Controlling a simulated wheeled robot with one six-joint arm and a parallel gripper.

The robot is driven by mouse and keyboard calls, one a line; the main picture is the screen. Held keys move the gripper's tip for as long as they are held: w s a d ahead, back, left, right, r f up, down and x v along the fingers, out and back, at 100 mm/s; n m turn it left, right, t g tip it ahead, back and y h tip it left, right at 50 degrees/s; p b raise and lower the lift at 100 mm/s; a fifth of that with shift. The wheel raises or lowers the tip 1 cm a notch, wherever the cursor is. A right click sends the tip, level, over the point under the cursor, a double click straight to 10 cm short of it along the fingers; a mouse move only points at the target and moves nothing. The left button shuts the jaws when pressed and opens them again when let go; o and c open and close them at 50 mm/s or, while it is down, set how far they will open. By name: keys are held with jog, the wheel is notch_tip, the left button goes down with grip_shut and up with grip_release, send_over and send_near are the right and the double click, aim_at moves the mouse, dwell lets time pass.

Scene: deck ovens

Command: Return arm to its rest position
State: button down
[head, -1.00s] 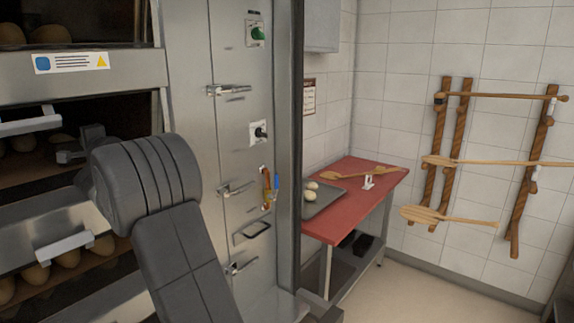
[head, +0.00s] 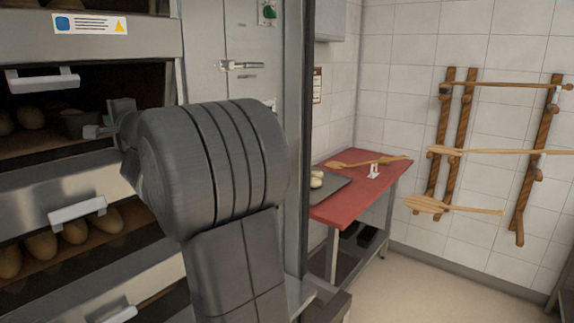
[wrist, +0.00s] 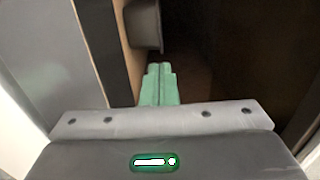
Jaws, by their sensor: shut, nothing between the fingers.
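My arm (head: 210,165) fills the middle of the head view, in front of the deck ovens. Its front end reaches left toward the open middle oven deck (head: 40,145). In the wrist view my gripper (wrist: 158,70) shows two green fingers pressed together, with nothing between them. The fingers point toward a dark space beside a tan edge (wrist: 98,45). A grey block-like thing (wrist: 143,25) lies just ahead of and left of the fingertips, apart from them. The fingertips cannot be made out in the head view.
Loaves (head: 75,232) lie in the lower deck, below a door handle (head: 77,210). A steel cabinet front (head: 235,50) stands behind my arm. A red table (head: 360,195) with a tray (head: 335,185) stands right. Wooden peels (head: 455,207) hang on the wall. Floor (head: 440,280) is clear at right.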

jog(key=p+v, duration=0.1)
jog(key=v, duration=1.1)
jog(key=shift+w+d+p, duration=0.3)
jog(key=shift+p, duration=0.05)
